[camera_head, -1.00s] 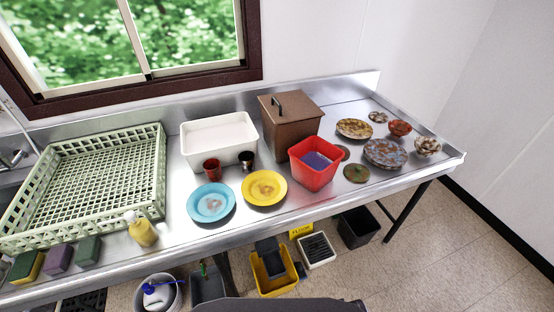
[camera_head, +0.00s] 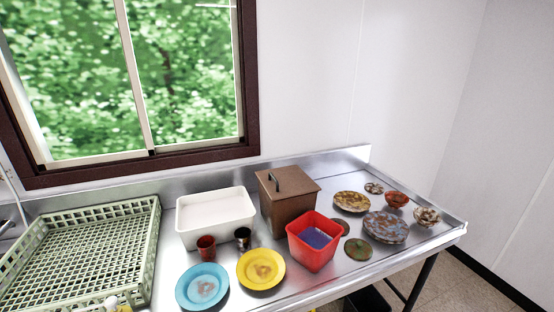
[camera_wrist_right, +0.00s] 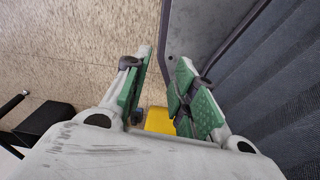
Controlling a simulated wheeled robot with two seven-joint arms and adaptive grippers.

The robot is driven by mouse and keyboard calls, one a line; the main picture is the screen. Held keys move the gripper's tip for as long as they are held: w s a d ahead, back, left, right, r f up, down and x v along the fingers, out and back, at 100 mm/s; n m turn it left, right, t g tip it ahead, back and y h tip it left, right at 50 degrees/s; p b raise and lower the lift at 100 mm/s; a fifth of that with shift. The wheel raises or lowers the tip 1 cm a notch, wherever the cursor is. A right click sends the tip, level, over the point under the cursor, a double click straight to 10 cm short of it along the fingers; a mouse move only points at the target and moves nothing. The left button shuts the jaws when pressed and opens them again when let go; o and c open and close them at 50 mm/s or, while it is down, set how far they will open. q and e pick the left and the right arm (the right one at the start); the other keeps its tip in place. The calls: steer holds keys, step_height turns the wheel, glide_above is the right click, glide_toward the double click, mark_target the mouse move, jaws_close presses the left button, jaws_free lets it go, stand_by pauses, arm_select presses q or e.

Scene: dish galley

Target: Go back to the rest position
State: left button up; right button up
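My right gripper (camera_wrist_right: 160,85) shows in the right wrist view. Its two green-padded fingers are apart with a clear gap and nothing between them. It hangs over the tan floor, beside a dark grey ribbed surface. A yellow thing (camera_wrist_right: 159,120) on the floor shows beyond the gap. Neither gripper shows in the head view, and my left gripper is not in any frame.
The steel counter (camera_head: 330,278) holds a green rack (camera_head: 150,255), a white tub (camera_head: 216,238), a brown lidded bin (camera_head: 289,212), a red container (camera_head: 300,255), a blue plate (camera_head: 203,288), a yellow plate (camera_head: 261,270), two cups and several dirty dishes. A black bin (camera_wrist_right: 48,125) stands on the floor.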

steer(key=s, duration=0.1)
steer(key=s+f, duration=0.1)
steer(key=s, duration=0.1)
steer(key=s+d+f, duration=0.1)
steer(key=s, duration=0.1)
stand_by(1.1)
